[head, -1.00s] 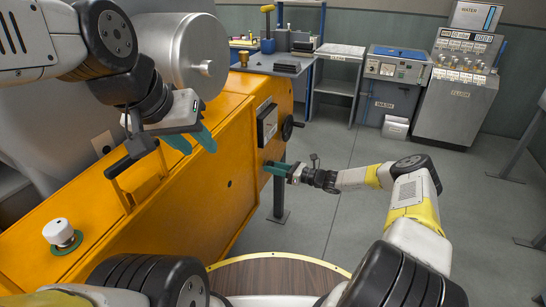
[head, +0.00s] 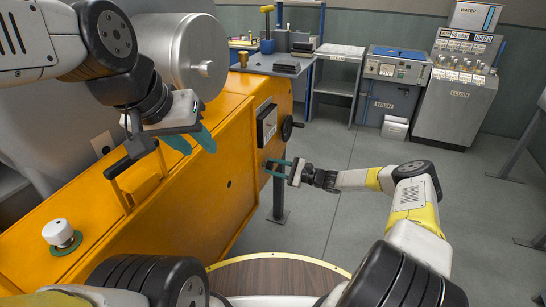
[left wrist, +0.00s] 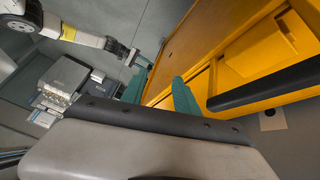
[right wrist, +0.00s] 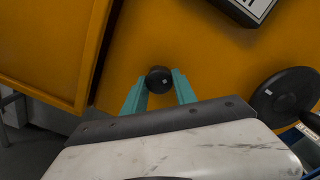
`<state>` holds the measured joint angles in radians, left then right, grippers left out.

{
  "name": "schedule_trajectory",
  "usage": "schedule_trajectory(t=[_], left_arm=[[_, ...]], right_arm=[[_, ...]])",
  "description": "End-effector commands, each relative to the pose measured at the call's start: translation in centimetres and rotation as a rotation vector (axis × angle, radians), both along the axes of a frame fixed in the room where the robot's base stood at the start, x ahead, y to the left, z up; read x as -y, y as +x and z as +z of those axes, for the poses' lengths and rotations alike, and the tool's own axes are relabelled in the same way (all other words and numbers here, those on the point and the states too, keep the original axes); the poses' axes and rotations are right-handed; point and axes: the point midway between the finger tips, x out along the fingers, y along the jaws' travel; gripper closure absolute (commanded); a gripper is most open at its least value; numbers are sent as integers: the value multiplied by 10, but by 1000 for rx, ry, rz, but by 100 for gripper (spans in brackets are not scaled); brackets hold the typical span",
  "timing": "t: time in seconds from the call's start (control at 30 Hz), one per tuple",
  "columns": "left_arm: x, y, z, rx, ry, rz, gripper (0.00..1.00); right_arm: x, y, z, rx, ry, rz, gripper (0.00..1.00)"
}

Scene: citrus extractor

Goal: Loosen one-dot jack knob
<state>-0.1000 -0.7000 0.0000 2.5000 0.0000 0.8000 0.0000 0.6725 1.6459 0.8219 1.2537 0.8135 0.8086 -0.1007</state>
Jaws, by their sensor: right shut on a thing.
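In the head view the knob is too small to make out. My left gripper (head: 199,148) hangs over the orange machine near its top edge. Its green fingers (left wrist: 160,80) are apart, with nothing between them.
A black handwheel (head: 291,127) sticks out of the machine side near my right gripper, and it looms right in the right wrist view (right wrist: 287,97). A white knob (head: 59,232) stands on the machine top.

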Motion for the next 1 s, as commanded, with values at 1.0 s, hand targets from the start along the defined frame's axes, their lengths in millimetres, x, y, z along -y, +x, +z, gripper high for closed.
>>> schedule_trajectory(t=[1.0], left_arm=[[0,0,0,0,0,0,64]], right_arm=[[-1,1,3,644,-266,1,100]])
